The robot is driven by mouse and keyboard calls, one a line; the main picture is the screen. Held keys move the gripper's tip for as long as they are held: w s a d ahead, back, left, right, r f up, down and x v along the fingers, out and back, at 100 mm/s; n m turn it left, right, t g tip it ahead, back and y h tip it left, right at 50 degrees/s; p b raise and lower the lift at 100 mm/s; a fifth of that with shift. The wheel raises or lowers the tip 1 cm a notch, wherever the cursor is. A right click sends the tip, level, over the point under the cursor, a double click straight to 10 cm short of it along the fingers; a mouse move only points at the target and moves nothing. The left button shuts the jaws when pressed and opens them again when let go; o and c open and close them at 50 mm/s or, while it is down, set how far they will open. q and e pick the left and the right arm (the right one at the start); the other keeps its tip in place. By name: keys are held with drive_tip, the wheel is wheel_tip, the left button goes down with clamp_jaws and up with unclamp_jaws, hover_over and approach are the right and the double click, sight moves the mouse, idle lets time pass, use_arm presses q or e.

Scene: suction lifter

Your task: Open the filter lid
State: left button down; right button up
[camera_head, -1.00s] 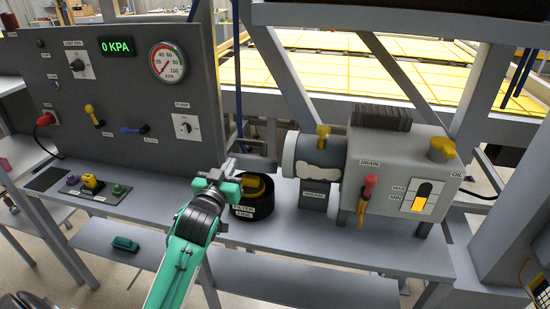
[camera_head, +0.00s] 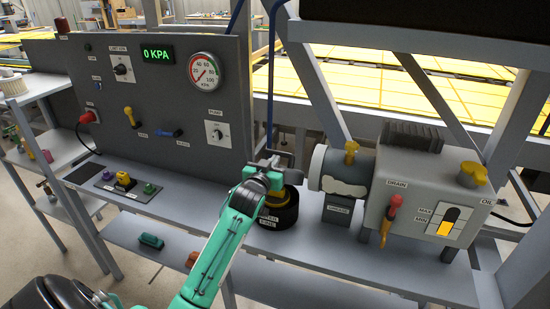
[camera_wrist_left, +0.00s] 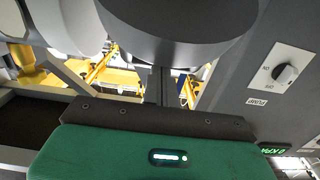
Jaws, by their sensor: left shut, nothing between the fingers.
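The black filter housing (camera_head: 281,217) stands on the bench, left of the pump unit. Its yellow lid part (camera_head: 277,197) shows only partly, behind and below my left gripper. Whether the lid is seated or loose cannot be told. My left gripper (camera_head: 280,168) is shut and empty, just above and behind the filter's top; contact cannot be told. In the left wrist view, a large dark cylinder (camera_wrist_left: 180,30), probably the filter, fills the top, beyond the green gripper body. My right gripper is not in view.
The grey control panel (camera_head: 160,100) stands behind and left, with a gauge (camera_head: 205,70), a 0 KPA display (camera_head: 158,55) and a pump switch (camera_head: 215,134). The pump unit (camera_head: 425,190) and grey cylinder (camera_head: 340,170) crowd the right.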

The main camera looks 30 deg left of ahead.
use_arm(q)
drive_tip(key=shift+w+a, duration=0.15)
drive_tip(key=shift+w, duration=0.45)
drive_tip(key=shift+w+r+p, duration=0.1)
drive_tip(key=shift+r+p, duration=0.15)
drive_tip(key=shift+p, duration=0.3)
drive_tip(key=w+r+g+p, duration=0.1)
drive_tip(key=p, duration=0.2)
drive_tip(key=w+r+g+p, duration=0.1)
drive_tip(key=w+p, duration=0.1)
drive_tip(key=p, duration=0.1)
drive_tip(key=w+a+r+g+p, duration=0.1)
drive_tip(key=w+p, duration=0.1)
drive_tip(key=p, duration=0.2)
drive_tip(key=shift+a+g+h, duration=0.1)
drive_tip(key=shift+g+h, duration=0.2)
drive_tip(key=w+a+g+p, duration=0.1)
drive_tip(key=w+g, duration=0.1)
drive_tip(key=w, duration=0.5)
drive_tip(key=shift+w+a+f+h+p, duration=0.15)
drive_tip(key=shift+a+f+h+p, duration=0.2)
drive_tip(key=shift+h+p, duration=0.05)
drive_tip(key=shift+r, duration=0.1)
